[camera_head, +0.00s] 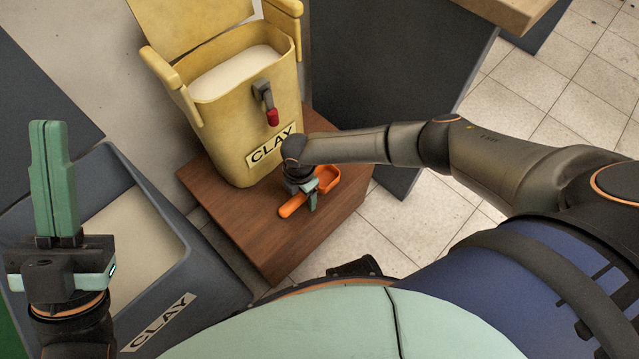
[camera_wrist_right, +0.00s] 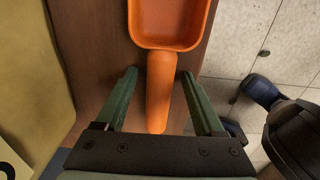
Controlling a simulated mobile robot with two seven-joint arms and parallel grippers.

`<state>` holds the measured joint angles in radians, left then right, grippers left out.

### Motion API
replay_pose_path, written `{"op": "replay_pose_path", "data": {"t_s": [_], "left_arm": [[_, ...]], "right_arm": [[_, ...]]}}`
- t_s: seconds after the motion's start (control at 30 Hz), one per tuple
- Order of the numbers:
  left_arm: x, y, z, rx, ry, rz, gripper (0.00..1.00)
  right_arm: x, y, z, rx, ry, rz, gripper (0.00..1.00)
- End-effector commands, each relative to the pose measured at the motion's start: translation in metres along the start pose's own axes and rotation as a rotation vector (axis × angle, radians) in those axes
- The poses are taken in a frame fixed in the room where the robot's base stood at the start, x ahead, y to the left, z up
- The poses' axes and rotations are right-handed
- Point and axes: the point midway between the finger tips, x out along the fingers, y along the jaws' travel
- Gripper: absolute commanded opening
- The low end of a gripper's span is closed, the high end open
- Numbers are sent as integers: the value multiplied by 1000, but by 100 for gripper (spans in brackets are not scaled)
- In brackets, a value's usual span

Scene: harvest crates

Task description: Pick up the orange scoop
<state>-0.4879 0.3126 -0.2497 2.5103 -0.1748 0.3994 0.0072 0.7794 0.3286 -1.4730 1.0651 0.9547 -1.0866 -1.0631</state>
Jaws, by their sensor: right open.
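The orange scoop (camera_head: 293,206) lies on the wooden stand in front of the yellow clay bin. In the right wrist view its bowl (camera_wrist_right: 172,22) is at the top and its handle runs down between my fingers. My right gripper (camera_head: 311,198) is over the scoop. Its jaws (camera_wrist_right: 158,76) are open, one finger on each side of the handle with gaps on both sides. In the head view the gripper hides the middle of the scoop. My left gripper (camera_head: 50,128) is at the far left, fingers together and empty, away from the scoop.
The yellow bin (camera_head: 235,125) labelled CLAY stands on the wooden stand (camera_head: 245,228), holding white material, with a red-tipped handle on its front. A grey crate (camera_head: 205,292) labelled CLAY is at lower left. A dark panel (camera_head: 400,70) stands behind. Tiled floor lies right.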

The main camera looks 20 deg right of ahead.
Motion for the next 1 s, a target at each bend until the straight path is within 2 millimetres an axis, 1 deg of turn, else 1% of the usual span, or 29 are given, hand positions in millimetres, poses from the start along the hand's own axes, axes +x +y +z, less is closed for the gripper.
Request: {"op": "replay_pose_path", "data": {"t_s": [0.1, 0.73, 1.0], "left_arm": [[1, 0, -1, 1, 1, 4, 0], [1, 0, -1, 1, 3, 4, 0], [1, 0, -2, 0, 4, -1, 0]], "right_arm": [[-2, 0, 0, 0, 0, 0, 71], [-2, 0, 0, 0, -1, 0, 0], [-2, 0, 0, 0, -1, 0, 0]]}}
